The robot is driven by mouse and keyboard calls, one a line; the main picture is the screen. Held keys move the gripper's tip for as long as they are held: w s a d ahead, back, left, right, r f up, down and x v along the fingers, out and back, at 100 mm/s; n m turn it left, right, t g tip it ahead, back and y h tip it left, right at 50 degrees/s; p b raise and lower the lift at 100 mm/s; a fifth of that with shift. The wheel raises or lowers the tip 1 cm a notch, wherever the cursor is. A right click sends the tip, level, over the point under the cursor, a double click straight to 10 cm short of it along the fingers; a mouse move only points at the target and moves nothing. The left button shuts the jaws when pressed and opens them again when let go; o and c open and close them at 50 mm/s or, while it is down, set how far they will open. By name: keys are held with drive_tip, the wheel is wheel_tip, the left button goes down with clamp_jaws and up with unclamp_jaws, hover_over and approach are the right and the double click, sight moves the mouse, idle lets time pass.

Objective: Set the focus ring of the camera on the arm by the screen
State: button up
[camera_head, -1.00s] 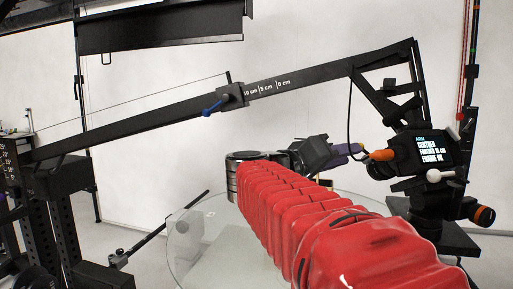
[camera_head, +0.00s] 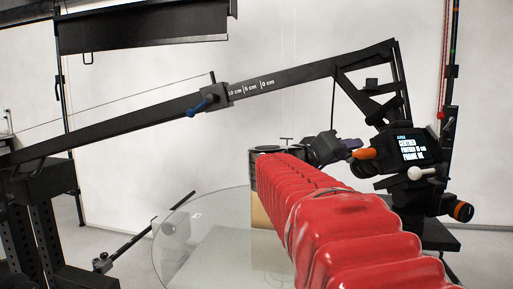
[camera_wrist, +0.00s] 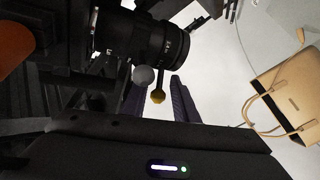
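The camera (camera_head: 411,148) hangs at the lower right end of a long black arm, with a lit screen, an orange grip (camera_head: 363,153) and a white ball handle (camera_head: 415,173). In the wrist view its black lens (camera_wrist: 135,38) with white markings is at the top. A yellow ball (camera_wrist: 158,96) on a short stem sticks down from the lens, beside a pale ball (camera_wrist: 143,75). My gripper (camera_head: 352,144) is just left of the orange grip in the head view. In the wrist view my gripper (camera_wrist: 160,90) has dark purple fingers apart, with the yellow ball between them in the picture; contact is unclear.
A tan handbag (camera_wrist: 285,92) is at the right of the wrist view. A round glass turntable (camera_head: 185,238) lies below. The long black arm (camera_head: 290,80) carries a slider with a blue lever (camera_head: 200,106). A black stand is at left.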

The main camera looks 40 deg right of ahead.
drive_tip(key=shift+c, duration=0.4)
clamp_jaws()
